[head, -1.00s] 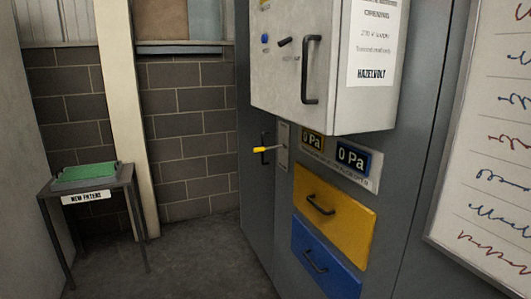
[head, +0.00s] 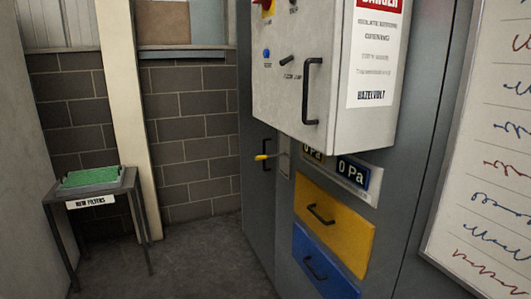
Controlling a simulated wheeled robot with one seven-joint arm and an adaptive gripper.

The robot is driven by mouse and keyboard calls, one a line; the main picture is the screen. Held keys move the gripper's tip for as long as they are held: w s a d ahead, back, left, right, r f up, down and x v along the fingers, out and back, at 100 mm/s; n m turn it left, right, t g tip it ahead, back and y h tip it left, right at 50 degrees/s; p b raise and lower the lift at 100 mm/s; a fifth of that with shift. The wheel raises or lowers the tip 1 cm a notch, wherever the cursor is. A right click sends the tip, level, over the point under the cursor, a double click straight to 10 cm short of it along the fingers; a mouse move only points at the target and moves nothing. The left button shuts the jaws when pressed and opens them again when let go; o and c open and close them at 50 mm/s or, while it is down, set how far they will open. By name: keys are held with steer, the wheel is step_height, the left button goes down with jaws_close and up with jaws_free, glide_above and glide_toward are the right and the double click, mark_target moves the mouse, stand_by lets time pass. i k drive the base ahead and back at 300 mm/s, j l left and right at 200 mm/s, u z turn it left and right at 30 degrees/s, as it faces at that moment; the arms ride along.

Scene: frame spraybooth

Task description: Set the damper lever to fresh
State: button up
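The damper lever (head: 263,157) has a yellow grip and sticks out to the left from a narrow light plate (head: 283,163) on the grey cabinet side. It sits below the control box, left of the gauges. The plate's markings are too small to read, and the box partly hides its top. My gripper is not in view.
A grey control box (head: 290,90) with a black handle, knobs and a danger sign juts out above the lever. Two 0 Pa gauges (head: 353,172), a yellow drawer (head: 335,225) and a blue drawer (head: 322,262) are beside and below. A filter table (head: 92,203) stands left. Floor between is clear.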

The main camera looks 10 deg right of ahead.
mark_target(263, 157)
steer(key=i+j+z, duration=0.1)
steer(key=i+j, duration=1)
steer(key=j, duration=0.15)
steer(key=i+j, duration=0.25)
steer(key=i, duration=0.2)
steer(key=i+j, duration=0.25)
steer(key=i, duration=0.2)
steer(key=i+l, duration=0.1)
steer(key=l, duration=0.15)
steer(key=z, duration=0.05)
